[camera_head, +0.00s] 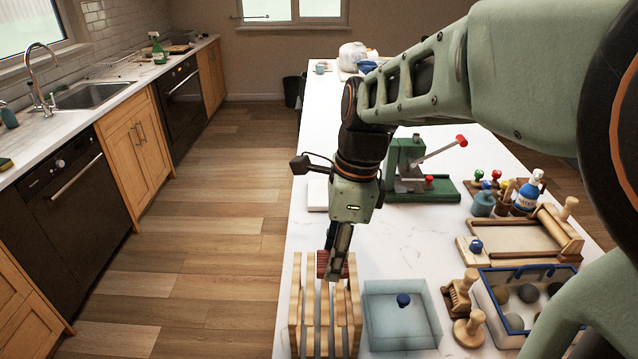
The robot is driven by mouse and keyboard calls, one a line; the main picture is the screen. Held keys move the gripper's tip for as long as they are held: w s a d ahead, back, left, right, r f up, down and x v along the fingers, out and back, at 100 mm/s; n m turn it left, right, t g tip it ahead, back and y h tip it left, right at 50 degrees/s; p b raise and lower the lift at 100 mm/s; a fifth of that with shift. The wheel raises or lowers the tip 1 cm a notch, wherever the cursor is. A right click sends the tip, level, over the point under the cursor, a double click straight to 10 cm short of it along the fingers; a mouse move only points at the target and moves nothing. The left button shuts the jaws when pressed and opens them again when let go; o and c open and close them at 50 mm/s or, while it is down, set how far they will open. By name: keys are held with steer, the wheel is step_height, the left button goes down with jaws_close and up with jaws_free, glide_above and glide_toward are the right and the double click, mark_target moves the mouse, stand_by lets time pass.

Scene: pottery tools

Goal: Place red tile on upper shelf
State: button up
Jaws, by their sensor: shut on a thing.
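My gripper (337,277) points down over the wooden slatted rack (297,325) at the near left end of the white table. It is shut on the red tile (322,262), a small ridged reddish piece showing beside the fingers at the rack's far end. The fingers hide part of the tile. I cannot tell whether the tile touches the rack. The rack has several upright light wood slats with gaps between them. I cannot make out which part of it is an upper shelf.
A clear bluish box (375,335) with a blue knob stands close right of the rack. Further right are wooden stamps (470,328), a blue-handled caddy (490,310) and a slab board (510,240). A green press (440,190) stands behind. White table (400,235) is bare behind the box.

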mark_target(327, 284)
steer(key=f, duration=0.2)
steer(key=a+f, duration=0.1)
steer(key=shift+s+a+f, duration=0.1)
steer(key=shift+s+f, duration=0.15)
steer(key=shift+f, duration=0.45)
steer(key=shift+f, duration=0.1)
steer(key=o, duration=1.2)
